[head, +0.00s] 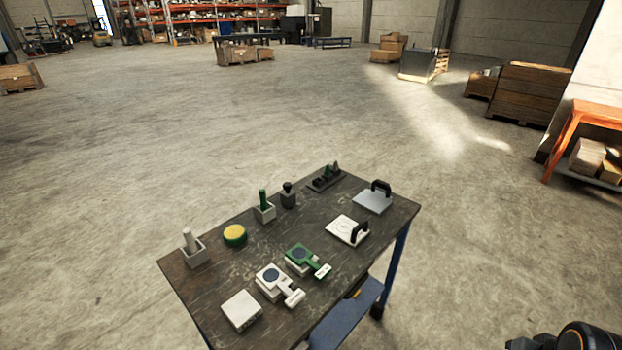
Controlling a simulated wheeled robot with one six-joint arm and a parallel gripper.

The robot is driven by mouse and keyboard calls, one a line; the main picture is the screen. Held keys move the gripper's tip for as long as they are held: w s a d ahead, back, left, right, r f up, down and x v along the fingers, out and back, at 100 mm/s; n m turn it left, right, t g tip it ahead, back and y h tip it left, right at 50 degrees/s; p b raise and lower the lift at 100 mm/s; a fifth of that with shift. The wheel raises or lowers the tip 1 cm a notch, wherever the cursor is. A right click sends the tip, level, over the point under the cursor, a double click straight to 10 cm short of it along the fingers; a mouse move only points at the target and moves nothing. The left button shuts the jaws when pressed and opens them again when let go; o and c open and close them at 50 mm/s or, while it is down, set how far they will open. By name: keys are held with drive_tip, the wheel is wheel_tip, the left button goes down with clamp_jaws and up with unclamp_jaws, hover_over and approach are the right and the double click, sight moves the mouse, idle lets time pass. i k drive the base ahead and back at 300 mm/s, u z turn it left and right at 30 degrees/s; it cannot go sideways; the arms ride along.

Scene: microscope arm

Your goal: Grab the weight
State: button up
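No thing is plainly marked as the weight. The likeliest is a small dark block with a knob on top (288,196), upright near the far edge of the workbench (200,291). Two flat plates with black handles could also be weights: a grey one (371,202) at the right corner and a white one (346,230) in front of it. All stand free and uncovered. My gripper's fingers do not show; only a dark, orange-ringed part of my arm is at the lower right corner, apart from the bench.
Also on the bench are a grey holder with a light peg (193,250), a yellow-topped disc (235,235), a holder with a green peg (264,208), a dark tray (324,179), two paddle-like devices (277,284) (305,261) and a white block (241,310). Open floor surrounds it.

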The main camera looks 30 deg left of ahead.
sight(288, 196)
drive_tip(key=i, duration=2.1)
drive_tip(key=u, duration=4.4)
drive_tip(key=i, duration=0.5)
drive_tip(key=u, duration=0.05)
